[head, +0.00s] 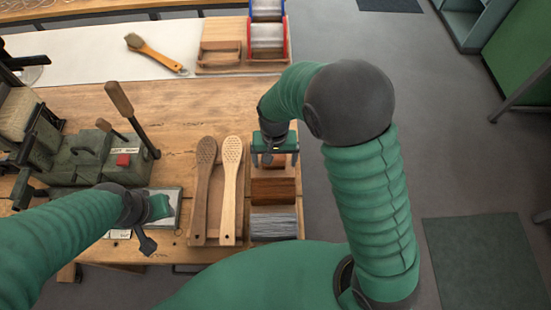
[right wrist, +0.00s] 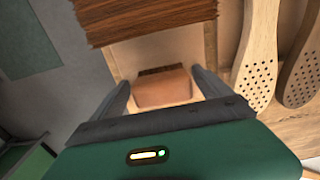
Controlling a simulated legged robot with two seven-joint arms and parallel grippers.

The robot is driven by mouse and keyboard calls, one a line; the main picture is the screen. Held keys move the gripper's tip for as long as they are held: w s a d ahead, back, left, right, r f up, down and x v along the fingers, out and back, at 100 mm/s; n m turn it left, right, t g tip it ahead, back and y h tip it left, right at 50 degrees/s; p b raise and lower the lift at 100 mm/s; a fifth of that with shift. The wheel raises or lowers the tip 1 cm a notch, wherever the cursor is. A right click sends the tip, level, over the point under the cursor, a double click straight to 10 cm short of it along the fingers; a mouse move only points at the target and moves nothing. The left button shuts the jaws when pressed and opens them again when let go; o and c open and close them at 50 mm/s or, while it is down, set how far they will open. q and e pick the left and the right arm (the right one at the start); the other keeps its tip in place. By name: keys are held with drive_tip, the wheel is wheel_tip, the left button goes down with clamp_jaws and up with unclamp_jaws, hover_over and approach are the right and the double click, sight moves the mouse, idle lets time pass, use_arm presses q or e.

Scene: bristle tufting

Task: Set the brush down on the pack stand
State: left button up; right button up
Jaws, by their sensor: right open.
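A brush (head: 155,53) with a wooden handle and a dark bristle head lies on the white mat at the back left. A wooden stand (head: 230,69) at the back, right of the brush, may be the pack stand; I cannot tell for sure. My right gripper (head: 275,158) points down over the bench's right edge. In the right wrist view its open fingers (right wrist: 163,95) are either side of a small tan block (right wrist: 162,90), apart from it. My left gripper (head: 160,208) is low over a grey plate; its fingers cannot be made out.
Two perforated wooden paddles (head: 230,180) lie left of my right gripper. Brown (head: 272,191) and grey (head: 274,226) bristle packs sit nearer me. A green machine (head: 90,155) with upright levers stands left. Red-and-blue bins (head: 285,40) stand at the back.

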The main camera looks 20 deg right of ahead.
use_arm(q)
drive_tip(key=shift+a+f, duration=0.1)
drive_tip(key=shift+a, duration=0.25)
use_arm(e)
drive_tip(key=shift+s+a, duration=0.1)
drive_tip(key=shift+a, duration=0.25)
use_arm(q)
drive_tip(key=shift+d, duration=0.3)
use_arm(e)
drive_tip(key=shift+d, duration=0.3)
use_arm(q)
drive_tip(key=shift+a, duration=0.15)
use_arm(e)
drive_tip(key=shift+a, duration=0.15)
